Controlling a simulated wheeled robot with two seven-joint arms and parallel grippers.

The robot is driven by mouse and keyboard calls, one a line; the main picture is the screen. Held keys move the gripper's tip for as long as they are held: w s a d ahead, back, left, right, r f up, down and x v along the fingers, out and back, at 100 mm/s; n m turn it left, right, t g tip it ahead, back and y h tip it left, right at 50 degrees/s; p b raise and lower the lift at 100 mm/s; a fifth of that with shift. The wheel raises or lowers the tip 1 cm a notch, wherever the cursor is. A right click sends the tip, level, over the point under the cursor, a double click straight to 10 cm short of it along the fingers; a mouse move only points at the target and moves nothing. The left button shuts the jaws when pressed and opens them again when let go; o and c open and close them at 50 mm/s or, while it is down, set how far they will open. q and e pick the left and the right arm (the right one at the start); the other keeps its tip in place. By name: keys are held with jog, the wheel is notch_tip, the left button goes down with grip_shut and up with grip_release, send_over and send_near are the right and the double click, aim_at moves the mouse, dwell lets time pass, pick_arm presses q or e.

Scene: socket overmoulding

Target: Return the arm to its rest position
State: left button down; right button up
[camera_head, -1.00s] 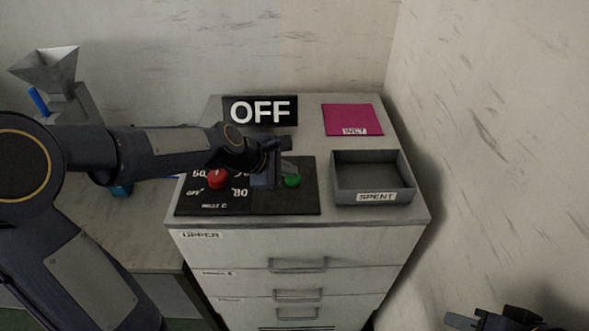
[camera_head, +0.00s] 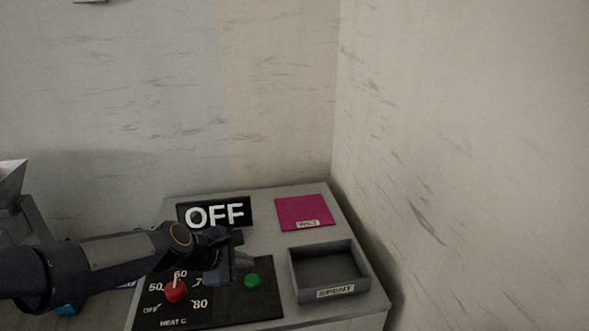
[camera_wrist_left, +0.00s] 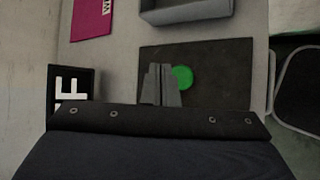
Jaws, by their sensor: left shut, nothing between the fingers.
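My left arm comes in from the left in the head view, over the control panel on the cabinet top. Its gripper (camera_head: 240,262) is shut and empty, just left of the green button (camera_head: 252,281). In the left wrist view the closed fingers (camera_wrist_left: 160,84) show beside the green button (camera_wrist_left: 182,77), partly overlapping it in the picture; I cannot tell whether they touch. The red dial knob (camera_head: 176,291) stands on the panel (camera_head: 236,308), below the arm. The black sign (camera_head: 214,214) behind reads OFF. My right gripper is out of view.
A grey tray (camera_head: 331,292) marked SPENT stands right of the panel. A magenta mat (camera_head: 304,212) lies behind it. A hopper (camera_head: 12,184) is at the far left. Walls rise close behind and to the right of the cabinet.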

pick_arm(q)
jog(key=s+a+m+y+b, duration=0.1)
jog(key=s+a+m, duration=0.1)
jog(key=s+m, duration=0.6)
jog(key=s+a+f+m+g+b, duration=0.1)
jog(key=s+m, duration=0.8)
jog(key=s, duration=0.9)
jog(key=shift+s+a+f+g+y, duration=0.3)
jog(key=shift+s+a+y, duration=0.1)
jog(key=shift+a, duration=0.5)
